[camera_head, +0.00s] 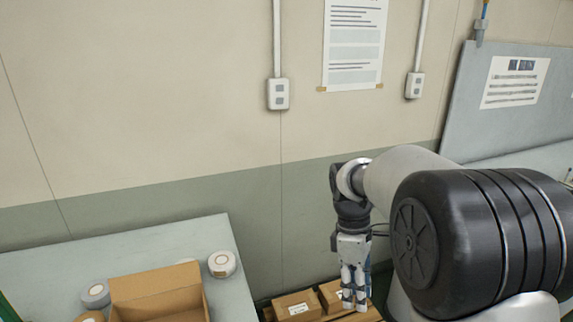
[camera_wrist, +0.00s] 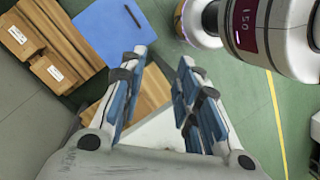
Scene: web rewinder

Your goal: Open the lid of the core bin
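My gripper (camera_head: 354,303) points down in front of the wall in the head view, above the pallet area. In the wrist view its two fingers (camera_wrist: 164,60) are spread apart with nothing between them, so it is open. A flat blue panel (camera_wrist: 112,28) lies beyond the left fingertip in the wrist view. No core bin can be made out in the head view.
Cardboard boxes (camera_head: 297,306) sit on a wooden pallet (camera_wrist: 66,40) beside the blue panel. A table (camera_head: 120,250) at left holds an open carton (camera_head: 155,283) and tape rolls (camera_head: 222,263).

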